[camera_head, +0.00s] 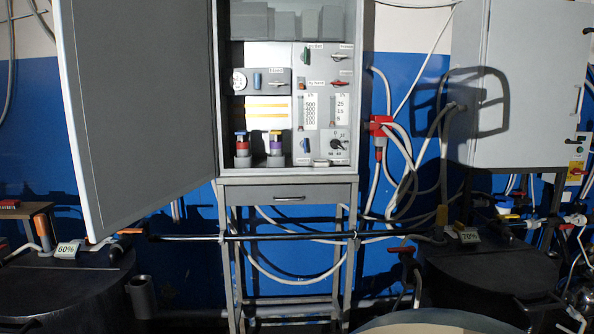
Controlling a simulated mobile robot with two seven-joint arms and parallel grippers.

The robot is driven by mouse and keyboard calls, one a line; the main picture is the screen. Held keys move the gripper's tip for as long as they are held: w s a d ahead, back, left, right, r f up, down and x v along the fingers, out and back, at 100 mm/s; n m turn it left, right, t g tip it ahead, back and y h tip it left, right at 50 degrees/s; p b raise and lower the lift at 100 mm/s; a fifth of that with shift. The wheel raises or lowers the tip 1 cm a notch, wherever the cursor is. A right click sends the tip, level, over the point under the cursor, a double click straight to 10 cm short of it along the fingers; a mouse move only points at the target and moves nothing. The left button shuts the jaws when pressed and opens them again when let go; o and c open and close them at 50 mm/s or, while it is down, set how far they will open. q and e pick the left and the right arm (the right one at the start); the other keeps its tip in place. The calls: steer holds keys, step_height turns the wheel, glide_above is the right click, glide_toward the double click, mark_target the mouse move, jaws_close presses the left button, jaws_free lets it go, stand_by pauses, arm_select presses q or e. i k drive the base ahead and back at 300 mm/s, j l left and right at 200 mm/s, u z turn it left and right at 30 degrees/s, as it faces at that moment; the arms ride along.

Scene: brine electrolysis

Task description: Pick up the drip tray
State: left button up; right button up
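I cannot pick out a drip tray for certain in the head view. A pale rounded rim (432,324) shows at the bottom edge, right of centre, mostly cut off by the frame; I cannot tell what it belongs to. Neither of my grippers is in the picture.
A grey cabinet (288,190) stands open in the middle, its door (140,110) swung left, with switches and a gauge inside. Dark drums stand left (65,290) and right (485,280), labelled 60% (66,250) and 70% (469,236). A dark pipe (290,237) crosses below the cabinet.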

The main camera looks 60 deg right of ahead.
mark_target(321, 165)
steer(key=z, duration=2.1)
steer(key=i+j+z, duration=0.35)
steer(key=i+j, duration=0.15)
